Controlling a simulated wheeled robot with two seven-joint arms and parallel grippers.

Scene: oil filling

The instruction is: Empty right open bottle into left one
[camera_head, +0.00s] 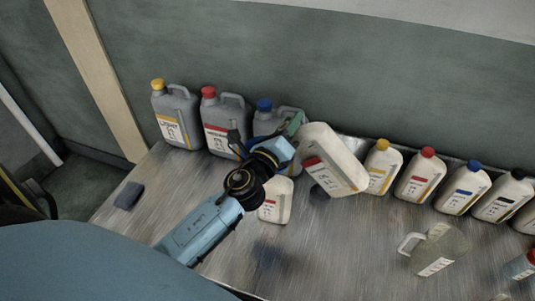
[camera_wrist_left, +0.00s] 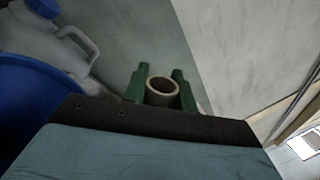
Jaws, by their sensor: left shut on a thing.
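A white bottle (camera_head: 340,155) with a red-marked label is held tilted above the table. My left gripper (camera_head: 292,124), with green fingers, is shut on it at its upper left. In the left wrist view, the green fingers (camera_wrist_left: 161,88) stand on either side of a round open mouth (camera_wrist_left: 163,86). A second white bottle (camera_head: 275,204) with a red label stands upright on the table just below and left of the held one, partly hidden by my left arm. Whether any liquid flows cannot be seen. My right gripper is not in view.
Three grey canisters stand at the back left, with yellow, red and blue caps (camera_head: 264,105). Several capped white bottles (camera_head: 419,174) line the right back. A pale jug (camera_head: 437,250) is at front right. A dark block (camera_head: 129,195) lies left. The table's front middle (camera_head: 340,250) is clear.

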